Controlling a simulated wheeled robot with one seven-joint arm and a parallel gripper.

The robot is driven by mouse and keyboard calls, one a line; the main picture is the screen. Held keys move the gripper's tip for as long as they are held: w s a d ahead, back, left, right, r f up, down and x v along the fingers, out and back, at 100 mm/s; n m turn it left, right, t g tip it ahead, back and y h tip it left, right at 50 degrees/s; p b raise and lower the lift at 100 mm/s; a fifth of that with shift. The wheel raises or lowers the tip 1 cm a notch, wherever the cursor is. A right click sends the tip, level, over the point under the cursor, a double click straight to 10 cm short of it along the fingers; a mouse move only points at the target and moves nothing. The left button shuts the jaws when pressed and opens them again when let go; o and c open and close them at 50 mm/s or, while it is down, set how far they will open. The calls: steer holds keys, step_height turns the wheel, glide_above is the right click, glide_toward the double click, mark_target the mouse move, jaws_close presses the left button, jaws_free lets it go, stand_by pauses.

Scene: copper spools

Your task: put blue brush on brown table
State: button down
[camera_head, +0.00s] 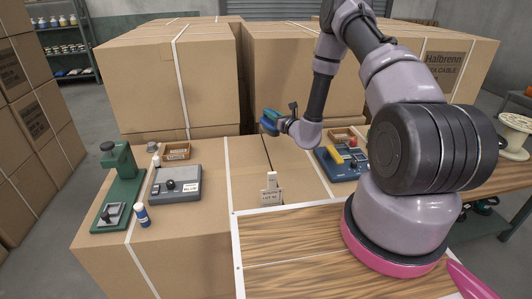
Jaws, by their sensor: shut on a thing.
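A blue object that looks like the blue brush (268,125), with a green part along its top, is held at the tip of my arm. My gripper (278,121) is small in view and shut on it, above the strapped cardboard surface near the back boxes. The fingers are partly hidden by the brush. A brown wood-topped table (290,235) with a pale edge lies in the foreground, right of centre, with my arm's base over it. The brush is apart from this table, farther back.
On the left cardboard surface stand a green press (118,180), a grey device (175,184) and a small blue bottle (142,215). A labelled card (271,195) stands at the middle. A blue tray (343,165) with small items lies right. Tall boxes (170,80) block the back.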

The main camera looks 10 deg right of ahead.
mark_target(265, 119)
steer(key=f, duration=0.4)
steer(key=shift+a, duration=0.25)
steer(key=shift+d+f, duration=0.15)
steer(key=shift+f, duration=1.85)
steer(key=shift+f, duration=0.1)
steer(key=c, duration=0.8)
jaws_free()
steer(key=shift+o, duration=0.2)
